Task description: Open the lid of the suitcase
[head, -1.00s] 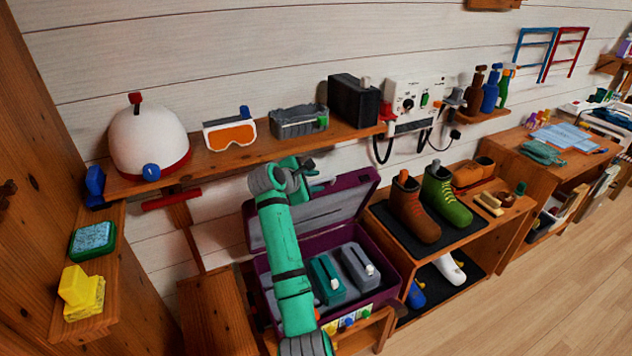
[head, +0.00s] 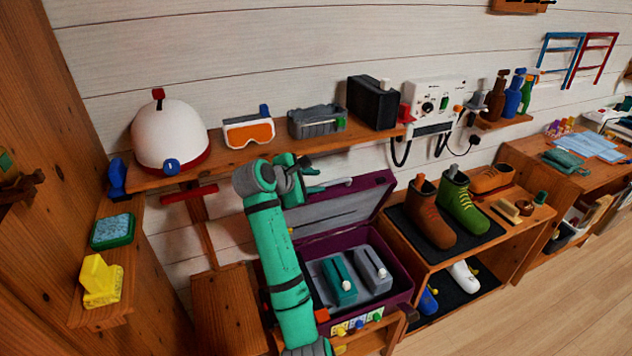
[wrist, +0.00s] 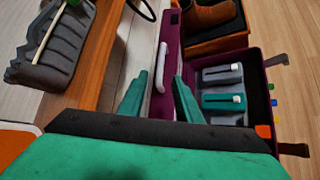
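The purple suitcase (head: 402,262) stands on a low wooden shelf, with its grey-lined lid (head: 378,200) raised up and leaning near the wall side. In the wrist view the lid's purple edge (wrist: 172,45) shows nearly edge-on, with a pale handle bar (wrist: 161,68) beside it. My gripper (head: 318,180) is at the lid's upper edge. Its two green fingers (wrist: 160,98) are apart, one on each side of the handle and lid edge as seen from the wrist. Contact with the lid cannot be told. My arm hides the suitcase's left part.
Inside the suitcase lie a green item (head: 338,280) and a grey item (head: 372,270). A wall shelf (head: 235,158) with a helmet (head: 168,138), goggles (head: 249,132) and a black box (head: 374,103) runs behind my gripper. Boots (head: 432,222) stand to the right.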

